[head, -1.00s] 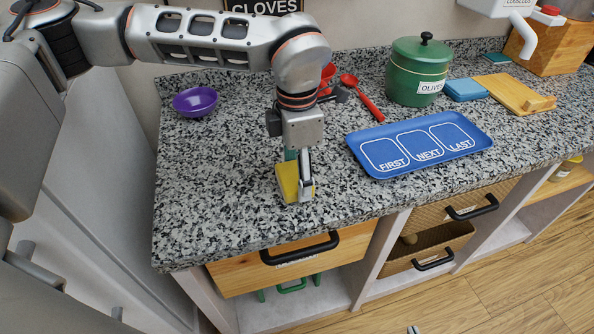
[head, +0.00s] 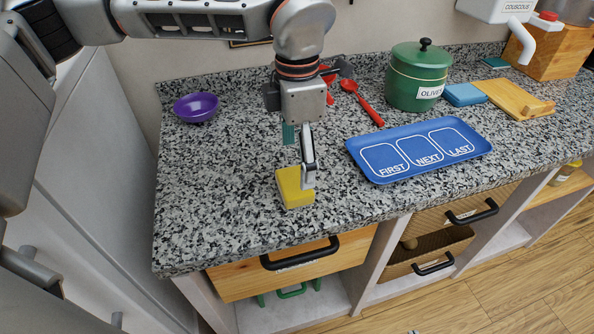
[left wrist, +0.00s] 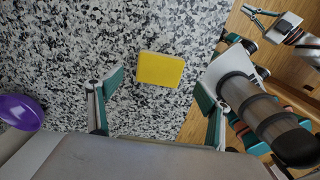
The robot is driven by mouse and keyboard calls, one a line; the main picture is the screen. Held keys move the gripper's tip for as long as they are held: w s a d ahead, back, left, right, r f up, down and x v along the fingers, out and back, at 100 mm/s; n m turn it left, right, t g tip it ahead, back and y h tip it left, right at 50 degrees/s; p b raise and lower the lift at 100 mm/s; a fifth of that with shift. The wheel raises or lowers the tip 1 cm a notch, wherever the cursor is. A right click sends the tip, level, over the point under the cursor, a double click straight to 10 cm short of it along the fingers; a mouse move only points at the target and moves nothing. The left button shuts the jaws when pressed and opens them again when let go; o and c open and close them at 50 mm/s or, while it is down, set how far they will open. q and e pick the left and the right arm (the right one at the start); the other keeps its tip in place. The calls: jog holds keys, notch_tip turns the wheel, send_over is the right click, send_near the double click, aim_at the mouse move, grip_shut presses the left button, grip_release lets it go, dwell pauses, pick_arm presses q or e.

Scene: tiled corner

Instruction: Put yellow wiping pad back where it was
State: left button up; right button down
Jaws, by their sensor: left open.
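The yellow wiping pad (head: 293,190) lies on the speckled countertop near its front edge, above the wooden drawer. It also shows in the left wrist view (left wrist: 160,70), lying flat with bare counter around it. My left gripper (head: 299,157) is open and points down over the pad. In the left wrist view its two fingers (left wrist: 153,103) stand wide apart with nothing between them. In the head view one finger partly overlaps the pad's right side.
A blue tray (head: 420,150) marked FIRST, NEXT, LAST lies to the right. A purple bowl (head: 196,107) stands at the back left. Red utensils (head: 367,107), a green olives pot (head: 418,76), a blue block (head: 465,94) and a wooden board (head: 515,99) are farther back.

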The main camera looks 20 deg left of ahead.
aim_at(298, 181)
pick_arm(q)
notch_tip(298, 181, up, 6)
dwell(0.5)
